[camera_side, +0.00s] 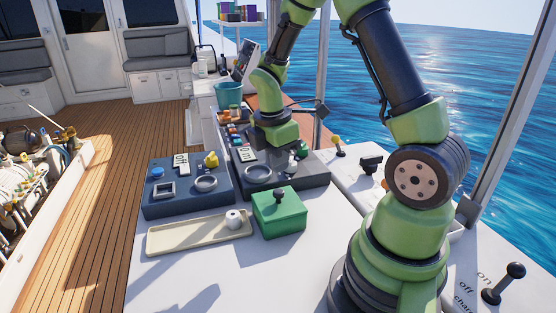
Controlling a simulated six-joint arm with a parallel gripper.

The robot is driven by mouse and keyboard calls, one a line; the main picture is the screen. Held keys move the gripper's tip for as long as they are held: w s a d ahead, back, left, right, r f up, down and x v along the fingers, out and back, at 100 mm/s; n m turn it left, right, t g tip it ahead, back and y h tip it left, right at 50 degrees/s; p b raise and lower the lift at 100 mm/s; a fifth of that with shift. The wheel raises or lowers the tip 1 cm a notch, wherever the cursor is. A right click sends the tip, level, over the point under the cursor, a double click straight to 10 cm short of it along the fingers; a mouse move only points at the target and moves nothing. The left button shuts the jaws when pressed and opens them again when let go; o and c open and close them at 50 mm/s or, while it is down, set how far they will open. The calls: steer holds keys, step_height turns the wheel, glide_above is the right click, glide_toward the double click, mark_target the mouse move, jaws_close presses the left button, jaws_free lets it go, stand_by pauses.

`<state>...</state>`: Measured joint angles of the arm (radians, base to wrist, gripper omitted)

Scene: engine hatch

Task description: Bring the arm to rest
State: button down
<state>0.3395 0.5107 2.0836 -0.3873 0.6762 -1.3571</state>
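My green and black arm rises from its base at the right, bends above the top edge of the picture and comes down over the back of the white worktop. My gripper (290,158) points down above the right dark panel (310,172). Its fingers are small and partly lost against the panel, so I cannot tell whether they are open or shut, or whether they touch anything.
The left dark panel (165,207) stands in front, with a yellow knob (211,160) on it. Nearer are a green box (279,214) with a black knob and a beige tray (180,238) holding a white cylinder (234,219). A teal bucket (228,94) stands behind.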

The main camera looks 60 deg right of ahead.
mark_target(279, 191)
steer(key=shift+f, duration=0.15)
stand_by(0.3)
steer(key=shift+f, duration=2.55)
steer(key=shift+r, duration=0.15)
steer(key=shift+r, duration=3.45)
